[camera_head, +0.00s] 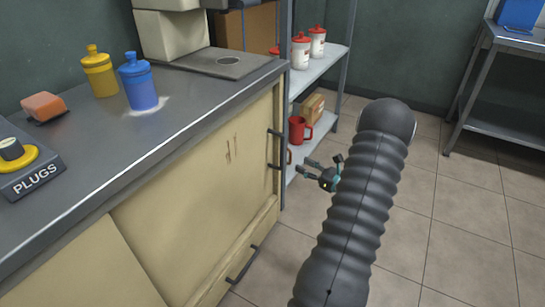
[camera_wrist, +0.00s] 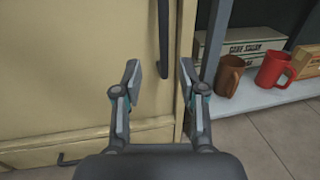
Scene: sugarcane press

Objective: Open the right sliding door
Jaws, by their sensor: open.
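The right sliding door (camera_head: 195,195) is a cream panel on the front of the grey-topped cabinet. Its dark vertical handle (camera_head: 275,150) is near the door's right edge. The door reaches to the cabinet's right end and looks closed. My gripper (camera_head: 318,172) is to the right of the handle in the head view. In the wrist view my gripper (camera_wrist: 160,80) is open and empty, facing the cabinet. There the handle (camera_wrist: 163,45) lies between the fingers in the picture, just beyond the tips. I cannot tell the exact distance.
A left cream door (camera_head: 80,270) is beside it. A drawer handle (camera_head: 242,264) sits low. A metal shelf (camera_head: 322,62) with mugs and jars stands right of the cabinet, close to my gripper. The tiled floor (camera_head: 465,220) is clear. Bottles stand on the worktop (camera_head: 110,122).

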